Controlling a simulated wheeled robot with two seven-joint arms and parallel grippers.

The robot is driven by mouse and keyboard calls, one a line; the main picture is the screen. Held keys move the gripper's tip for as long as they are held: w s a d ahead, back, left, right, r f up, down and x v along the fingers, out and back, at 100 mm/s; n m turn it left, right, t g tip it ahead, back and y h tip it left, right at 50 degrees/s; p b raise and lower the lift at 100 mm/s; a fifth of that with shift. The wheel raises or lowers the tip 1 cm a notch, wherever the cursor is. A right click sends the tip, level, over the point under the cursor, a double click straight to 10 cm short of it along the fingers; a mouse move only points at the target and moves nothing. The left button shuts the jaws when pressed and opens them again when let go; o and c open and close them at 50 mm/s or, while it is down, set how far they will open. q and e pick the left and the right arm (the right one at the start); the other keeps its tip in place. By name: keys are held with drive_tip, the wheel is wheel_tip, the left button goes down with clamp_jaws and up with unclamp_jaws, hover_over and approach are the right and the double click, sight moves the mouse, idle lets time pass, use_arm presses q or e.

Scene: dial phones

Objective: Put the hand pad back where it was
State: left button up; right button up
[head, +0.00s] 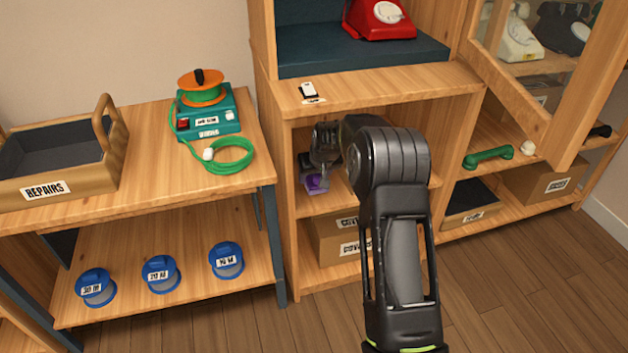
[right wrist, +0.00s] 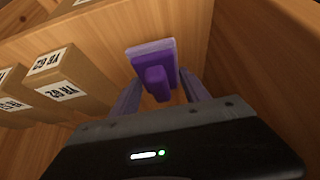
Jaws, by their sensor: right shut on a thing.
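The hand pad is a purple block with a paler flat edge and a raised grip, seen in the right wrist view (right wrist: 152,58). In the head view the purple pad (head: 316,184) shows at the left side of the cabinet's open compartment, below the counter. My right gripper (right wrist: 158,88) is shut on the pad's grip, one finger at each side. In the head view my right arm reaches into the compartment, and the gripper (head: 314,168) is partly hidden in shadow. Whether the pad touches the shelf is unclear. My left gripper is not in view.
Labelled cardboard boxes (head: 335,240) stand on the shelf below. The compartment's left wall is close to the gripper. A small white item (head: 308,90) lies on the counter above. A glass door (head: 535,85) hangs open at the right.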

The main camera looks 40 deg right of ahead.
drive_tip(key=shift+w+f+b, duration=0.1)
drive_tip(key=shift+f+b, duration=0.2)
drive_tip(key=shift+f, duration=0.45)
drive_tip(key=shift+f, duration=0.15)
drive_tip(key=o, duration=1.3)
